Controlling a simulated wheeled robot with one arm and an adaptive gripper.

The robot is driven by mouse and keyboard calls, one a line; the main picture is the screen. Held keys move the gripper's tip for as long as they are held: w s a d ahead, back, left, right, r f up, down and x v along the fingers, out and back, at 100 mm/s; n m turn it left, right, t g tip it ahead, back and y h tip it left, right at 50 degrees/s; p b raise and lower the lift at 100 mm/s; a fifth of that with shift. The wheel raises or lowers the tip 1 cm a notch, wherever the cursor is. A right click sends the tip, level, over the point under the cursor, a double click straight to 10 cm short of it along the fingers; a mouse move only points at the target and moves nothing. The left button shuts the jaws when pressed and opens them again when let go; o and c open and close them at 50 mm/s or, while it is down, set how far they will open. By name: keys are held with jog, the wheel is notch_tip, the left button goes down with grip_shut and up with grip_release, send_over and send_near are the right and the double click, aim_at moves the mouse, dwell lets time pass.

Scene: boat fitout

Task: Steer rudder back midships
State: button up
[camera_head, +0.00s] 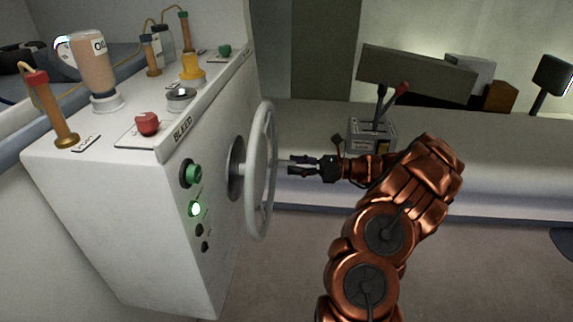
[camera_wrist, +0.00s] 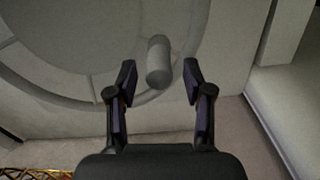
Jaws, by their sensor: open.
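The pale grey steering wheel (camera_head: 262,185) is mounted upright on the side face of the white console and shows nearly edge-on. In the wrist view the wheel's rim and disc (camera_wrist: 70,45) fill the upper left. A short grey cylinder, like a handle knob (camera_wrist: 158,62), stands out toward the wrist camera. My gripper (camera_head: 291,164) is just right of the wheel, pointing at it, with a small gap in the head view. In the wrist view my gripper (camera_wrist: 160,78) is open, with its fingertips on either side of the knob and no clear contact. The rudder itself is not identifiable.
A lever box (camera_head: 371,134) stands on the bench behind my gripper. Floor right of the console is clear.

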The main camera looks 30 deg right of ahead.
jog(key=shift+x, duration=1.4)
jog(key=shift+c, duration=0.2)
grip_shut()
